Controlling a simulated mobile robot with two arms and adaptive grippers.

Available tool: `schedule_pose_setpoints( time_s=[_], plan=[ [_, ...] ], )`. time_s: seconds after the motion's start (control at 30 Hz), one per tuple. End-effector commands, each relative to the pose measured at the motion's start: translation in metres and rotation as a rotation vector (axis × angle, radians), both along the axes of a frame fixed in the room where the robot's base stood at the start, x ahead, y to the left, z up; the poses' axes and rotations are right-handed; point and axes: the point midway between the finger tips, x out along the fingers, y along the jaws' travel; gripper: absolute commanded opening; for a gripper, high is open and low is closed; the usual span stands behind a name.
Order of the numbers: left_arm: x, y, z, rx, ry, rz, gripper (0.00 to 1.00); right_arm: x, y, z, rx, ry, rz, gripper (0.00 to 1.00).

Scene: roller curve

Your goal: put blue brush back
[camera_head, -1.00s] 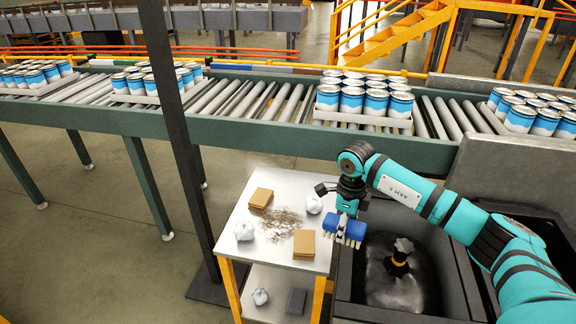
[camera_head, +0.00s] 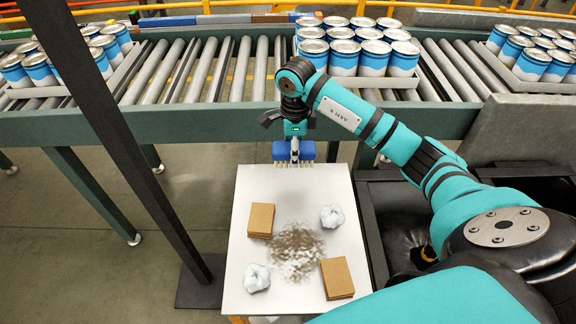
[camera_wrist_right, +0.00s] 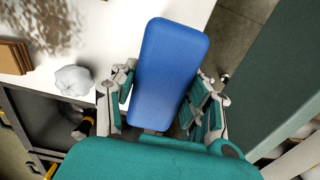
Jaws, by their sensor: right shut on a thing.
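The blue brush (camera_head: 293,152) has a blue block and pale bristles that point down. My right gripper (camera_head: 294,138) is shut on it and holds it over the far edge of the white table (camera_head: 262,185), beside the green conveyor frame. In the right wrist view the brush's blue back (camera_wrist_right: 170,70) fills the space between the two fingers of my right gripper (camera_wrist_right: 165,100). Whether the bristles touch the table cannot be told. My left gripper is not in view.
On the table lie a patch of grey-brown dirt (camera_head: 297,250), two cardboard stacks (camera_head: 261,220) (camera_head: 337,278) and two crumpled white balls (camera_head: 332,217) (camera_head: 256,278). A dark post (camera_head: 125,140) stands left. Cans (camera_head: 344,57) sit on the roller conveyor (camera_head: 190,70).

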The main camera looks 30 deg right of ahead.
Motion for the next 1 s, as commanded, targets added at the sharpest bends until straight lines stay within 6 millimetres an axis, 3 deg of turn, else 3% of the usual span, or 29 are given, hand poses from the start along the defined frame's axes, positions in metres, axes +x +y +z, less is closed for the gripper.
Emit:
schedule_pose_setpoints(
  time_s=[0.1,0.27,0.57,0.93,0.97,1.0],
  plan=[
    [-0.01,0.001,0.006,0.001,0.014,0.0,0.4,-0.001,0.001,-0.021,0.003,0.004,-0.001,0.2],
    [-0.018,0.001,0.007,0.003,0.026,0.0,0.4,0.0,0.001,-0.036,0.003,0.001,-0.001,0.2],
    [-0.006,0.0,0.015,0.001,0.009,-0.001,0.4,0.0,0.001,-0.072,0.003,0.002,-0.002,0.2],
    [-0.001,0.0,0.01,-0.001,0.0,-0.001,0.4,0.0,0.0,-0.079,0.0,-0.001,-0.001,0.2],
    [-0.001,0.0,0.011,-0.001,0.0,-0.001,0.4,0.0,0.0,-0.078,0.0,-0.001,-0.001,0.49],
    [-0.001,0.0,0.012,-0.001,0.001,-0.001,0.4,0.0,0.0,-0.077,0.001,-0.001,-0.001,0.54]
  ],
)
